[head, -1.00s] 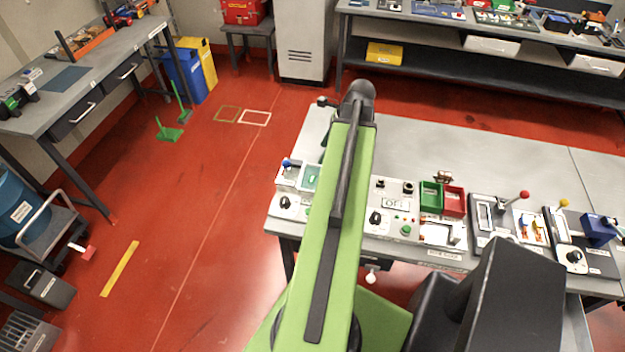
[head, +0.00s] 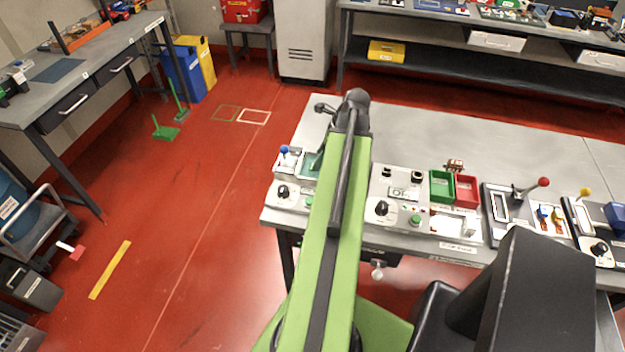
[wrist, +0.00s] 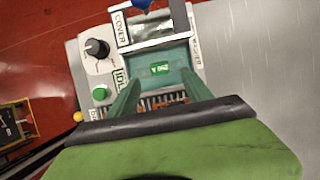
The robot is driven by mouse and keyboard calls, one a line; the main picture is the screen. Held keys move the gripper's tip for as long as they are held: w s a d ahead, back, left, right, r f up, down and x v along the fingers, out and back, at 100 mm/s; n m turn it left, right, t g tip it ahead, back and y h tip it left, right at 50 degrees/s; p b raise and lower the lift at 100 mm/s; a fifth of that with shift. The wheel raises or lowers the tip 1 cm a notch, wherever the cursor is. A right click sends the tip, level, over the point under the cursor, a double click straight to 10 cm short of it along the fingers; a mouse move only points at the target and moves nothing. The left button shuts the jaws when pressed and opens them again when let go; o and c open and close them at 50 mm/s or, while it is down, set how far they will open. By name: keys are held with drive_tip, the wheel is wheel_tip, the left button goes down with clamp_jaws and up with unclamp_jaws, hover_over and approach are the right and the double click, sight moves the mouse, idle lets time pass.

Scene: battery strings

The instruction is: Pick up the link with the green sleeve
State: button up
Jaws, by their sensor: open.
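My gripper (wrist: 160,80) is open in the wrist view, its two green fingers reaching over a unit on the bench. Between the fingertips lies a green piece marked "250 A" (wrist: 158,70). It may be the green sleeve of the link, but I cannot tell its full shape. Copper-coloured parts (wrist: 163,101) show below it in a dark ribbed slot, partly covered by the fingers and wrist. Nothing is visibly held. In the head view my arm hides part of this unit and the gripper tips are not clear.
The unit has a black knob (wrist: 97,48), a green button (wrist: 100,93) and a clear-windowed cover (wrist: 150,25) with a blue ball. In the head view, a green bin (head: 442,187), red bin (head: 467,190) and red-knobbed lever (head: 543,183) stand to the right. The bench behind is bare.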

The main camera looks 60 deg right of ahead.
drive_tip(key=b+x, duration=0.4)
drive_tip(key=x, duration=0.1)
drive_tip(key=shift+f+b, duration=0.25)
drive_tip(key=shift+b, duration=0.15)
drive_tip(key=shift+r, duration=0.25)
clamp_jaws()
